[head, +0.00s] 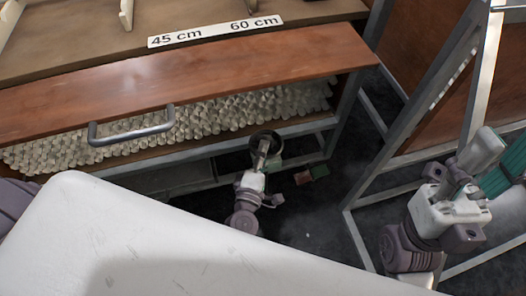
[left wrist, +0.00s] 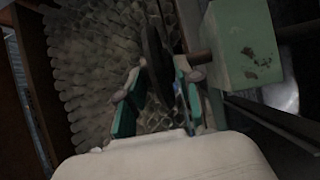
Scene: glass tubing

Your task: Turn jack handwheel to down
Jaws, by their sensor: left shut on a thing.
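The jack handwheel (head: 265,139) is a dark ring below the right end of the wooden rack in the head view. In the left wrist view the handwheel (left wrist: 153,50) is seen nearly edge-on, running down between my fingers. My left gripper (head: 261,160) is shut on it; its teal-padded fingers also show in the left wrist view (left wrist: 157,98), one on each side of the rim. The jack's worn green housing (left wrist: 242,45) is right of the wheel, joined by a shaft. My right gripper (head: 494,162) is at the right edge, partly cut off; its jaw opening is unclear.
A metal frame (head: 362,228) stands at right.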

